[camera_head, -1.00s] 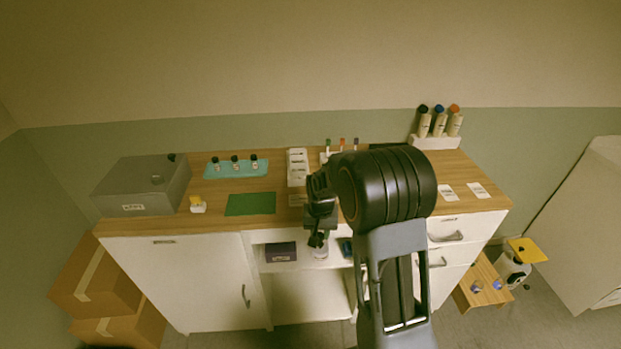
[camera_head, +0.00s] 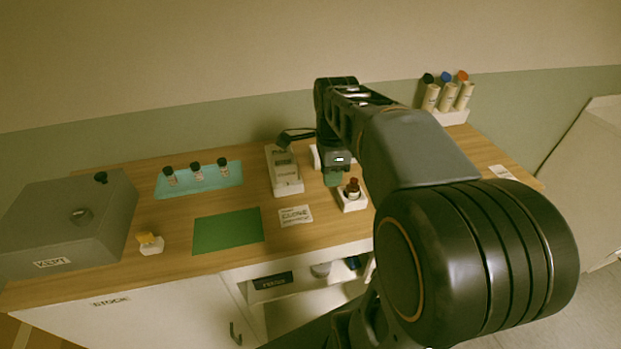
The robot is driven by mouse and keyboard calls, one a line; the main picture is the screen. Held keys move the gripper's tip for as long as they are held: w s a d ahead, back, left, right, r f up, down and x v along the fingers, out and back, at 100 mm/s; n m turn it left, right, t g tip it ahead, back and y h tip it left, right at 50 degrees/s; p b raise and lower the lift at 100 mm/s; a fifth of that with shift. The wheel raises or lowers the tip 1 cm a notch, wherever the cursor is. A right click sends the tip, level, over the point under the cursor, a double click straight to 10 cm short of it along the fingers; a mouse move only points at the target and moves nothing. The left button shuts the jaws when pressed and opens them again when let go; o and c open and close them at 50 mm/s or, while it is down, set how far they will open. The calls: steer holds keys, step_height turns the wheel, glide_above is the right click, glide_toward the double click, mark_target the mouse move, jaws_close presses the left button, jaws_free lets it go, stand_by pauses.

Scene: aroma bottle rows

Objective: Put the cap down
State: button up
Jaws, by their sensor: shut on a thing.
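My gripper (camera_head: 334,178) hangs low over the back middle of the wooden counter, beside a small white holder (camera_head: 352,203). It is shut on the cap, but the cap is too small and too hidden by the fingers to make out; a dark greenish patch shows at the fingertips. A small dark bottle with a reddish-brown top (camera_head: 353,184) stands in the white holder, just right of the gripper. Another white piece behind the gripper is partly covered by my arm.
A white stand (camera_head: 285,170) is left of the gripper. A printed card (camera_head: 296,215) and a green mat (camera_head: 228,231) lie in front. Several small bottles stand on a teal tray (camera_head: 198,180). A grey box (camera_head: 66,228) is far left. Capped tubes (camera_head: 447,97) stand back right.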

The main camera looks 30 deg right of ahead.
steer(key=w+f, duration=0.2)
steer(key=w, duration=0.3)
steer(key=p, duration=0.1)
glide_above(313, 188)
steer(key=s, duration=0.1)
step_height(313, 188, down, 5)
steer(key=shift+s+r, duration=0.1)
steer(key=shift+w+f, duration=0.45)
steer(key=shift+f, duration=1.7)
steer(key=shift+f, duration=0.15)
steer(key=o, duration=0.9)
